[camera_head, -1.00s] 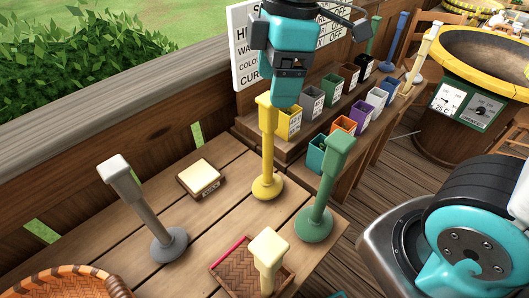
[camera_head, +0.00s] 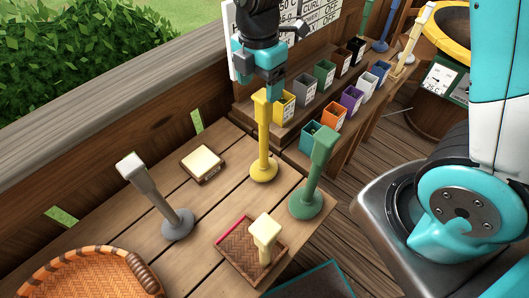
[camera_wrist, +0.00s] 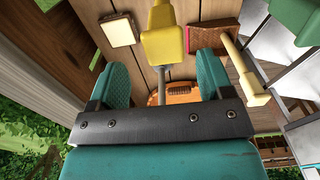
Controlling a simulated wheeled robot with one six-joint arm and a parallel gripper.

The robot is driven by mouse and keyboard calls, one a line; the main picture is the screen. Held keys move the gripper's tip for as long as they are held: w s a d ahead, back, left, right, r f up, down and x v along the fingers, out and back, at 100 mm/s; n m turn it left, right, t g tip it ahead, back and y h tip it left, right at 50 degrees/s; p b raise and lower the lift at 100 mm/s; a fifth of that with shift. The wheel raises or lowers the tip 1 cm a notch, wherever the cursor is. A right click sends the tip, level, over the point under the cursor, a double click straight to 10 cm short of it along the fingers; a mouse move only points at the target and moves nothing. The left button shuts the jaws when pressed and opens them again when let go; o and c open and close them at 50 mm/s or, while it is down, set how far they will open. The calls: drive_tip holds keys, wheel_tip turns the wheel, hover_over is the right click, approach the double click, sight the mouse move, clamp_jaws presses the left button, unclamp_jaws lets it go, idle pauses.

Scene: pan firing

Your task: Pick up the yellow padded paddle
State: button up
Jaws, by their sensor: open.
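The yellow padded paddle (camera_head: 264,140) stands upright on its round base on the wooden table in the head view. My gripper (camera_head: 270,90) is at its top end, partly behind it in that view. In the wrist view the paddle's yellow block head (camera_wrist: 162,46) shows just beyond and between the two teal fingers (camera_wrist: 163,80). The fingers are apart with nothing held between them. I cannot tell whether any finger touches the paddle.
A green paddle (camera_head: 316,170) stands close at right, a grey one (camera_head: 155,195) at left. A cream paddle (camera_head: 265,238) stands on a woven tray (camera_head: 234,258). A cream block (camera_head: 202,164), an orange basket (camera_head: 75,268) and coloured boxes (camera_head: 334,116) are nearby.

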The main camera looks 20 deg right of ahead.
sight(264, 94)
drive_tip(key=shift+s+d+f+p, duration=0.15)
drive_tip(key=shift+f+p, duration=0.2)
drive_tip(key=shift+f, duration=0.65)
drive_tip(key=shift+w+d+f+p, duration=0.1)
drive_tip(key=shift+f+p, duration=0.25)
drive_tip(key=shift+f, duration=0.6)
drive_tip(key=shift+s+d+f+p, duration=0.15)
drive_tip(key=shift+f+p, duration=0.2)
drive_tip(key=shift+f, duration=0.65)
drive_tip(key=shift+w, duration=0.15)
drive_tip(key=c, duration=1.4)
drive_tip(key=shift+o, duration=0.2)
drive_tip(key=shift+r, duration=0.15)
wheel_tip(264, 94, up, 20)
drive_tip(key=b, duration=0.3)
drive_tip(key=o, duration=0.8)
drive_tip(key=shift+c, duration=0.2)
clamp_jaws()
